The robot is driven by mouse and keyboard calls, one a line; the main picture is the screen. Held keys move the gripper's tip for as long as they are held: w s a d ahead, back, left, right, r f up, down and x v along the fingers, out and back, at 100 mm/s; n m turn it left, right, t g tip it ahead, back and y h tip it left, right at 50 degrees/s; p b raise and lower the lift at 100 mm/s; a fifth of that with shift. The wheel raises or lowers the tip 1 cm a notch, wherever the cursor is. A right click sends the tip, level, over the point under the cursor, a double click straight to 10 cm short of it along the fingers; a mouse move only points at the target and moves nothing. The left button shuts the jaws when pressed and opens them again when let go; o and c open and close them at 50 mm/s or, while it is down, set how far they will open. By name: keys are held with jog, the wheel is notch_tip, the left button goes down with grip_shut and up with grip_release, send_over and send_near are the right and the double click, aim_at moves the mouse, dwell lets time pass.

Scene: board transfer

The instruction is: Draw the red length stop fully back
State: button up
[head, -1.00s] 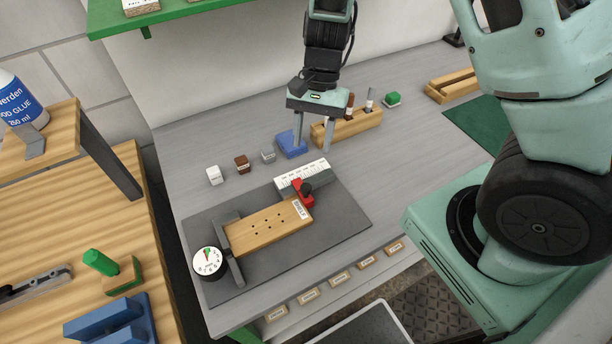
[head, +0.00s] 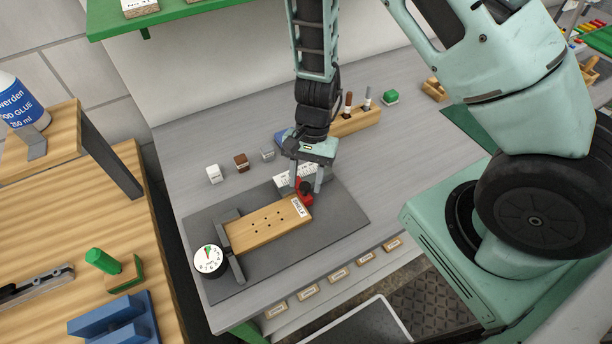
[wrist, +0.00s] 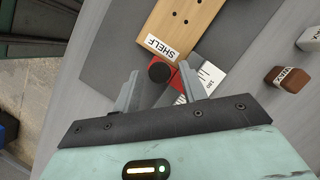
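The red length stop (head: 306,199) with its black knob (wrist: 160,72) sits against the right end of the wooden shelf board (head: 262,229). The board carries a white SHELF label and lies on the dark grey mat (head: 345,230). A white ruler scale (wrist: 211,77) runs beside the stop. My gripper (head: 307,190) is directly over the stop with its fingers apart. In the wrist view, the two fingertips (wrist: 158,82) stand either side of the knob, with a visible gap on the left. I cannot tell whether the right finger touches the stop.
Small white, brown (head: 241,162) and grey blocks stand behind the mat. A wooden holder (head: 355,122) with tools is behind my gripper. The mat's right part is bare.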

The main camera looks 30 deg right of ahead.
grip_shut()
jog(key=d+b, duration=0.1)
jog(key=d, duration=0.7)
jog(key=shift+b, duration=0.4)
jog(key=shift+o, duration=1.2)
grip_release()
jog(key=shift+r, duration=0.1)
jog(key=b+v, duration=0.2)
jog(key=v, duration=1.5)
jog(key=shift+r, duration=0.1)
